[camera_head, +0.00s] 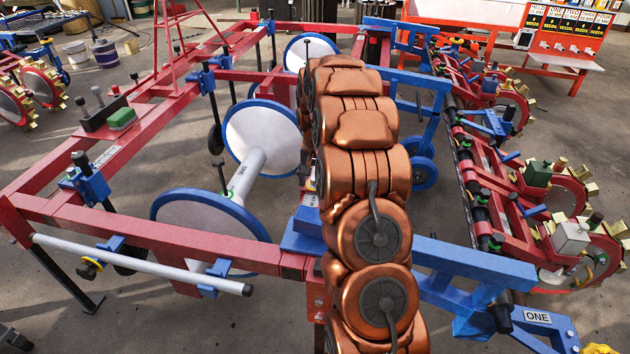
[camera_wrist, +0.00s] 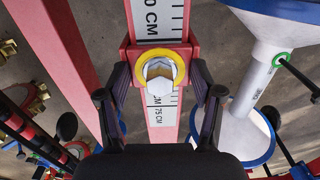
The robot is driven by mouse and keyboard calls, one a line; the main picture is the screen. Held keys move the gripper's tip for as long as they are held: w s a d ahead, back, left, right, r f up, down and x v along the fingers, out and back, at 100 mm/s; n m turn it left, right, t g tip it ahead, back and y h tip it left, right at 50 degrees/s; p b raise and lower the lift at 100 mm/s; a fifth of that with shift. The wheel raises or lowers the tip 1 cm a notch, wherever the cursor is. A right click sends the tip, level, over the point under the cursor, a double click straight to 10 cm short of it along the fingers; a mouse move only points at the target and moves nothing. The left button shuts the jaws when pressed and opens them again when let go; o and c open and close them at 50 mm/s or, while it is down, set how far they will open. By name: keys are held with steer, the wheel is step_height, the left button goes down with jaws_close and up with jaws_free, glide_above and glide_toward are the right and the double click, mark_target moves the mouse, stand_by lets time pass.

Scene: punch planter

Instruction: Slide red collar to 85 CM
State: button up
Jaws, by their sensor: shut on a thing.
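The red collar (camera_wrist: 129,56) sits around a flat red bar with a white scale (camera_wrist: 152,22) in the wrist view. A yellow ring (camera_wrist: 145,53) and a pale bolt head stand on its face. Just below the collar the scale reads 75 CM; above it a mark ending in "0 CM" shows, its first digit unclear. My gripper (camera_wrist: 160,73) has one dark finger on each side of the collar and is shut on it. The scale at the collar itself is covered. In the head view my copper arm hides the gripper and the collar.
Red frame beams (camera_head: 150,228) and white discs with blue rims (camera_head: 262,128) stand left of my arm in the head view. A blue beam (camera_head: 450,262) and seeder units with gold-coloured parts (camera_head: 570,235) are at right. In the wrist view a white cylinder (camera_wrist: 262,70) stands right of the fingers.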

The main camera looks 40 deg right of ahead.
mark_target(311, 201)
steer(key=shift+f, duration=0.15)
steer(key=shift+c, duration=1.4)
steer(key=shift+s+a+f, duration=0.1)
steer(key=shift+s+a, duration=1.75)
steer(key=shift+a, duration=0.2)
steer(key=o, duration=1.7)
steer(key=shift+w+d, duration=0.1)
steer(key=shift+r, duration=0.4)
step_height(311, 201, up, 11)
steer(key=shift+r, duration=0.2)
